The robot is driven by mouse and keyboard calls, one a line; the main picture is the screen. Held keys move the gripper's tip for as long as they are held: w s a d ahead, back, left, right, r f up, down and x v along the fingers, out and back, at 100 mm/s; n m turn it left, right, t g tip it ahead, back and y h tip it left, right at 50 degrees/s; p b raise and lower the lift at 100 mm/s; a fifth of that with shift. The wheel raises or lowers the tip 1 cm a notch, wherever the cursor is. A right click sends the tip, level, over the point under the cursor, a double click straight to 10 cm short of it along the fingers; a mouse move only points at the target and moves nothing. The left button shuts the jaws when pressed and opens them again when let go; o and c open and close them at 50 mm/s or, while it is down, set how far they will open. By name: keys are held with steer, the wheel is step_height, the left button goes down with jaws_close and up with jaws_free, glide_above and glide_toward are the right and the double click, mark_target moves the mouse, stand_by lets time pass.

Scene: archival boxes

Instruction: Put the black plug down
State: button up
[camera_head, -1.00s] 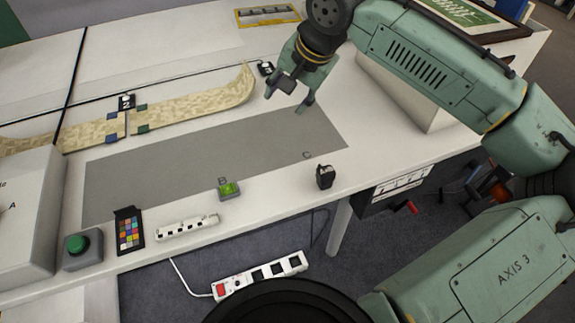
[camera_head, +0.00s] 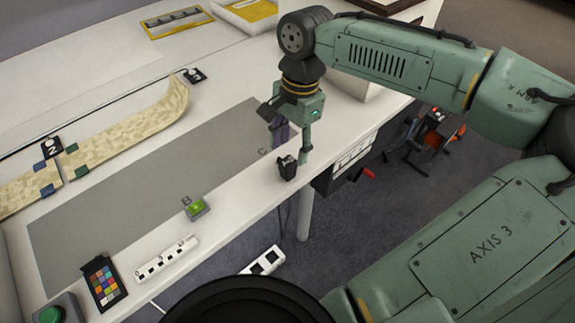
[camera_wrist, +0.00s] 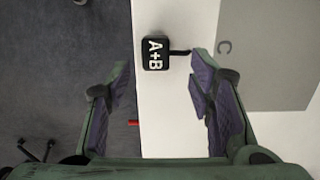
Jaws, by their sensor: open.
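The black plug (camera_head: 287,168) stands on the white table (camera_head: 235,215) near its front edge, by the letter C. In the wrist view the plug (camera_wrist: 155,53) has white "A+B" on its top, and a short dark piece sticks out toward the right finger. My gripper (camera_head: 291,146) is open with its fingers pointing down close above the plug. In the wrist view my gripper (camera_wrist: 160,72) has one finger over the floor and one over the table, with the plug between and slightly beyond the tips. I see no clear contact.
A grey mat (camera_head: 150,180) covers the middle of the table and is clear. A patterned strip (camera_head: 130,125) lies behind. The table edge drops to the floor beside the plug.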

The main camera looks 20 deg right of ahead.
mark_target(288, 161)
steer(key=f, duration=0.2)
steer(key=s+a+f, duration=0.1)
steer(key=shift+f+p, duration=0.25)
steer(key=shift+p, duration=0.1)
steer(key=shift+f, duration=0.55)
steer(key=shift+c, duration=0.5)
jaws_close()
